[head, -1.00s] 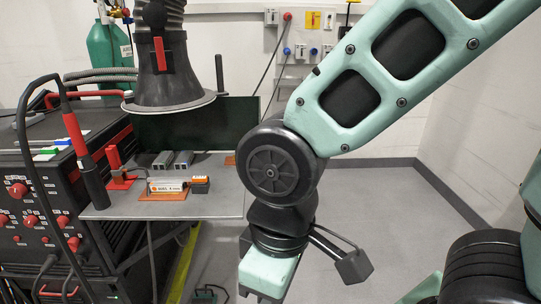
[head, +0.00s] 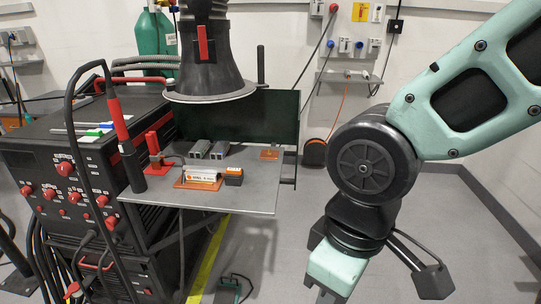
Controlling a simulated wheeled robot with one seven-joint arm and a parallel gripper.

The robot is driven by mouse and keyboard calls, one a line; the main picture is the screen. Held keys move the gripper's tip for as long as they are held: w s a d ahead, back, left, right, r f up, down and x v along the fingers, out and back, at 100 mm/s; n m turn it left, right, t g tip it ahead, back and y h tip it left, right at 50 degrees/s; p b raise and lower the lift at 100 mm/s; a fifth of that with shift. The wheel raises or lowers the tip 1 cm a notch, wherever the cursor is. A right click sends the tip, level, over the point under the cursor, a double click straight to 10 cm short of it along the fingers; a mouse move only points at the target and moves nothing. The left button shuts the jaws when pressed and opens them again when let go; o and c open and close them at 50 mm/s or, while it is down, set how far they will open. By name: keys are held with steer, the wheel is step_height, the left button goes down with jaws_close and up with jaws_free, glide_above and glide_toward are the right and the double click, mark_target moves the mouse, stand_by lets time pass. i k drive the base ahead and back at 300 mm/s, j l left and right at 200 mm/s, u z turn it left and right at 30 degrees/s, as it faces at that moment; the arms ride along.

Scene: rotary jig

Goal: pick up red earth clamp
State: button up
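The red earth clamp (head: 153,146) stands upright on the left part of the grey metal table, a red piece on a red foot. A dark cable seems to run from near its base. My gripper (head: 334,272) hangs at the bottom of the head view, to the right of the table and apart from it. Only its teal body shows clearly. Its fingers are cut off by the bottom edge, so whether it is open or shut is hidden.
The grey table (head: 255,192) also holds grey metal blocks (head: 209,149) and an orange-based block (head: 198,180). A black extraction hood (head: 210,60) hangs over it. A black welding machine (head: 70,175) and a torch (head: 122,135) stand at left.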

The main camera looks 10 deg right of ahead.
mark_target(157, 158)
steer(key=i+j, duration=0.3)
steer(key=j, duration=0.2)
steer(key=i+j+u, duration=0.1)
steer(key=i+j, duration=0.2)
steer(key=j, duration=0.2)
steer(key=i+j, duration=0.35)
steer(key=j, duration=0.15)
steer(key=i+j+u, duration=0.1)
steer(key=i+j, duration=0.25)
steer(key=i+j+u, duration=0.1)
steer(key=j+u, duration=0.2)
